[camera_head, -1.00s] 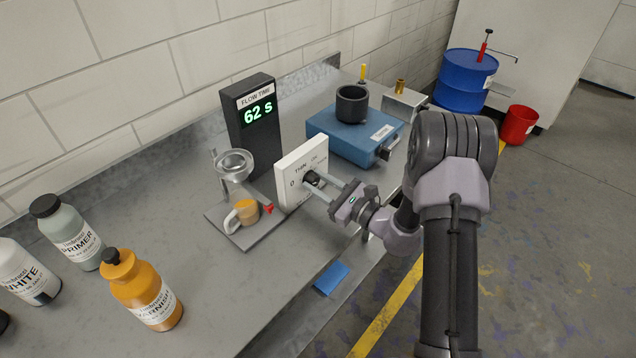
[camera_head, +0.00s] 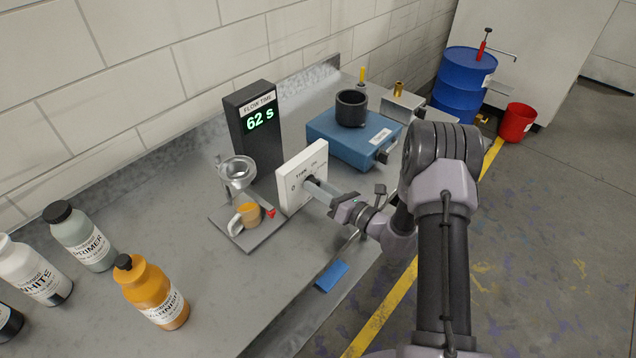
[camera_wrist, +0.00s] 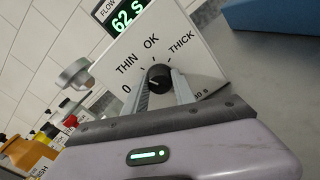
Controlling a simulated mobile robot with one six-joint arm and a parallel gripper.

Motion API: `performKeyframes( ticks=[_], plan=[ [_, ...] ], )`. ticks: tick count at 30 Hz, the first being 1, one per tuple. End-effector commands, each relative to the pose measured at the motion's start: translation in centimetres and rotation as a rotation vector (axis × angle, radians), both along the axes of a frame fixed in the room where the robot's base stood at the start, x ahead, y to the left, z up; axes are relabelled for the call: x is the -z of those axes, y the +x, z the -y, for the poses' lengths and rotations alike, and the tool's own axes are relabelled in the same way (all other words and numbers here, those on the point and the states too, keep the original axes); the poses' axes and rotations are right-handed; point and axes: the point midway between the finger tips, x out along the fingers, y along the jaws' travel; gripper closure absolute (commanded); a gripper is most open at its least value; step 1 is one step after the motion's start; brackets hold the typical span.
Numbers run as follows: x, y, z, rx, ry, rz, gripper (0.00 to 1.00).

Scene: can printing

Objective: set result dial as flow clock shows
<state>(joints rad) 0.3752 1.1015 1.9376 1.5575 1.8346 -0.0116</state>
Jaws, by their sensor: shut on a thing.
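The result dial is a black knob (camera_wrist: 159,77) on an upright white panel (camera_head: 302,178) marked 0, THIN, OK and THICK. A small pale mark on the knob seems to face the 0 side, but it is too small to be sure. My gripper (camera_head: 312,184) is shut on the knob, with one finger on either side in the wrist view (camera_wrist: 160,90). The fingers hide part of the lower scale. The flow clock (camera_head: 257,125) is a tall dark box behind the panel. Its green display reads 62 s, also seen in the wrist view (camera_wrist: 126,18).
A metal flow cup (camera_head: 238,172) stands left of the panel, above an orange-filled mug (camera_head: 247,216). A blue device (camera_head: 355,137) with a black pot is behind right. Several bottles, including an orange varnish bottle (camera_head: 152,292), stand at left. A blue card (camera_head: 332,276) lies near the front edge.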

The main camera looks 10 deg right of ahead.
Motion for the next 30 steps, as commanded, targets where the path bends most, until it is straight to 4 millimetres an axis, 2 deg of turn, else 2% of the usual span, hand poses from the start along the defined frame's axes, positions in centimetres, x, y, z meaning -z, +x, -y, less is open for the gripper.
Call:
performKeyframes(
  ticks=[18, 30],
  plan=[
    [-0.09, -0.02, 0.0, -0.001, 0.449, -0.328, 1.0],
    [0.01, -0.01, 0.02, -0.001, 0.625, -0.455, 1.0]
  ],
)
